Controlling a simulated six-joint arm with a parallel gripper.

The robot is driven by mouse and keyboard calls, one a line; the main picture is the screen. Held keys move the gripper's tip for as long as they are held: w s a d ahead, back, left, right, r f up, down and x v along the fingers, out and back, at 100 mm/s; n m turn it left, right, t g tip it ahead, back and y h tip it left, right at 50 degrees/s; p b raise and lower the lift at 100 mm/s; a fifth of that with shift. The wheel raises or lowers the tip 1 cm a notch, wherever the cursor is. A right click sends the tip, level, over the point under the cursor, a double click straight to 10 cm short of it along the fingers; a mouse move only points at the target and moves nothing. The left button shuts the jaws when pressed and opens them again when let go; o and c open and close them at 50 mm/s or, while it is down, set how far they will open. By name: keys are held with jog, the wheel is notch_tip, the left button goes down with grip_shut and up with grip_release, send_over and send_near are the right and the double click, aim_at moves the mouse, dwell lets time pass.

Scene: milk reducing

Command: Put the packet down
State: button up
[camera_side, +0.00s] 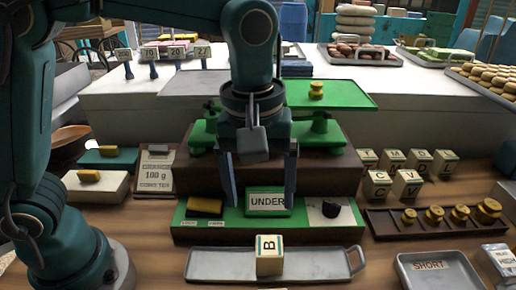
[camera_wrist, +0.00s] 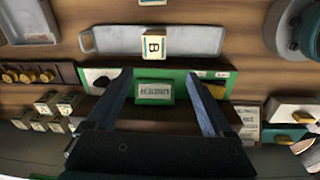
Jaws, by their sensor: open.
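My gripper (camera_side: 260,202) is open and empty, pointing down over the green board (camera_side: 185,229), its fingers on either side of the UNDER sign in the side view. It also shows in the wrist view (camera_wrist: 158,77). A cream block marked B (camera_side: 269,262), the likely packet, stands on the long grey tray (camera_side: 220,264) in front of the board. In the wrist view the block (camera_wrist: 153,46) is beyond my fingertips, apart from them. The UNDER sign (camera_side: 267,202) stands on the board between a yellow piece (camera_side: 205,206) and a black knob (camera_side: 330,209).
A balance with a green pan (camera_side: 345,95) carrying brass weights stands behind. Several lettered blocks (camera_side: 407,184) and a brown rack of brass weights (camera_side: 385,226) are at right. A SHORT tray (camera_side: 440,285) is front right.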

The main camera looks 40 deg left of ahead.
jog(key=s+a+r+m+t, duration=0.1)
jog(key=s+a+m+t, duration=0.4)
jog(key=s+a+m, duration=0.3)
jog(key=a, duration=0.3)
jog(key=shift+s+a, duration=0.3)
jog(key=shift+s, duration=0.05)
jog(key=shift+o, duration=1.1)
jog(key=d+r+n+g+h, duration=0.4)
jog(key=d+r+n, duration=0.4)
jog(key=d+n, duration=0.15)
jog(key=d+x, duration=0.1)
jog(key=x, duration=0.9)
jog(key=shift+m, duration=0.45)
jog(key=shift+a+r, duration=0.1)
jog(key=shift+r, duration=0.15)
